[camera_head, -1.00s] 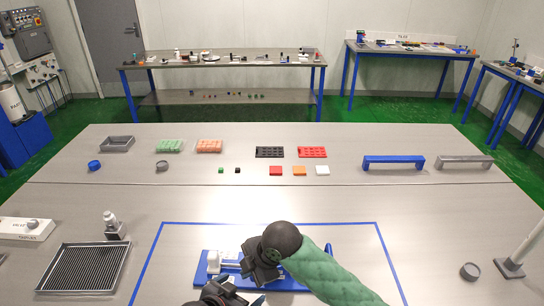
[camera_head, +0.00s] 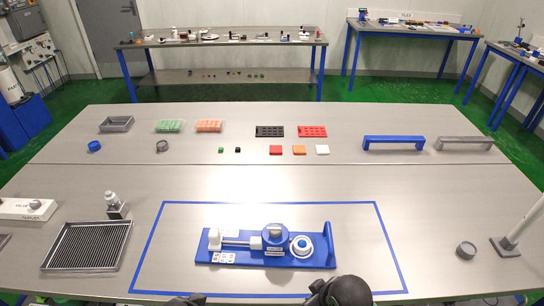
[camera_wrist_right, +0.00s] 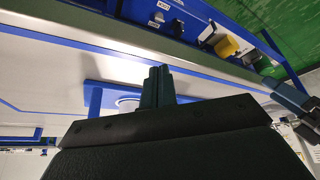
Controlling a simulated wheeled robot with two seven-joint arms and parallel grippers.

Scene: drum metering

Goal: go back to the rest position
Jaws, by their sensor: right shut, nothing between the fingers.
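My right gripper (camera_wrist_right: 157,85) shows in the right wrist view with its two dark fingers together and nothing between them. It is clear of the table objects, near the table's front edge. Dark parts of my own arms show at the bottom edge of the head view. The blue fixture (camera_head: 321,256), with white blocks, a rod and a round drum (camera_head: 274,235), lies inside the blue taped rectangle (camera_head: 270,203). No gripper touches it in the head view.
A post on a grey base (camera_head: 505,247) and a grey cup (camera_head: 466,250) stand at right. Small parts and two bridge-shaped bars (camera_head: 394,139) line the back.

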